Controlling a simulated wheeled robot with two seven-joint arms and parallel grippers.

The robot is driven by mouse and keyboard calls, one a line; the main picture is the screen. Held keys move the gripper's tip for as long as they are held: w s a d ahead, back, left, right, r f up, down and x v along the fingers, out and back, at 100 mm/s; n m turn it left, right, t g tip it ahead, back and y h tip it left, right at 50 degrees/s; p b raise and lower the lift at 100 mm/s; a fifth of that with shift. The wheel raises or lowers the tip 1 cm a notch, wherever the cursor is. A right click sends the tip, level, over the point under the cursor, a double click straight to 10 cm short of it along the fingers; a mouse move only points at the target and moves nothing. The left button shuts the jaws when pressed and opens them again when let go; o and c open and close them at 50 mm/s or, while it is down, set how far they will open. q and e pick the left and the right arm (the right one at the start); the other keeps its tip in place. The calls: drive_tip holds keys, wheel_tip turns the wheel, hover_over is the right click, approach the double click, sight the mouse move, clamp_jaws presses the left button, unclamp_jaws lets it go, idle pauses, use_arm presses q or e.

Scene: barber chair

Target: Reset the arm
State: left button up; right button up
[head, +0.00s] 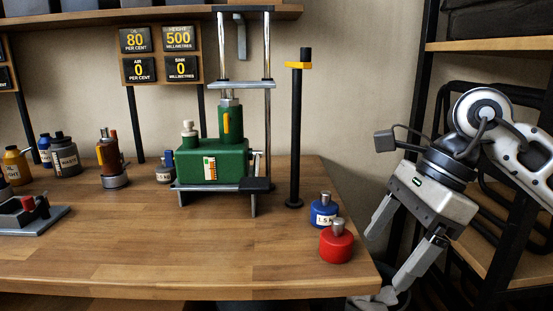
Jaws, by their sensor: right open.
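My right gripper (378,258) hangs off the right end of the wooden table. It is open and empty, with its two fingers spread and pointing down to the left, apart from the things on the table. A green hydraulic pump or press (212,165) with an upright metal frame stands at the middle back of the table. A black post (296,140) with a yellow marker near its top stands to its right. My left gripper is not in view.
A red container (336,244) and a blue container (323,211) stand near the table's right edge, close to my right gripper. Several bottles and a device (28,214) are at the left. Display panels (180,68) hang behind. The table's front middle (190,255) is clear.

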drive_tip(key=s+a+m+g+y+p, duration=0.1)
drive_tip(key=s+a+m+g+y, duration=0.15)
drive_tip(key=a+y, duration=0.5)
drive_tip(key=s+a+m+g+y, duration=0.2)
drive_tip(key=a+m+y, duration=0.2)
drive_tip(key=a+y, duration=0.3)
drive_tip(key=w+d+f+n+t+h+p, duration=0.1)
drive_tip(key=w+d+f+n+t+h, duration=0.2)
drive_tip(key=n+t, duration=0.7)
drive_tip(key=w+d+f+n+t+h, duration=0.1)
drive_tip(key=d+f+n+t+h, duration=0.35)
drive_tip(key=n, duration=0.95)
drive_tip(key=w+d+f+n+t+h+p, duration=0.1)
drive_tip(key=w+f+n+t+h, duration=0.3)
drive_tip(key=n+t, duration=0.65)
drive_tip(key=s+d+f+m+g+h, duration=0.2)
drive_tip(key=s+f+m+g, duration=0.2)
drive_tip(key=s+f, duration=0.3)
drive_tip(key=s+d+f+m+g+h, duration=0.2)
drive_tip(key=s+f+m+g, duration=0.2)
drive_tip(key=s+f, duration=0.3)
wheel_tip(320, 180, down, 4)
drive_tip(key=shift+f+g+h, duration=0.25)
drive_tip(key=shift+g+h, duration=0.05)
drive_tip(key=shift+g, duration=0.35)
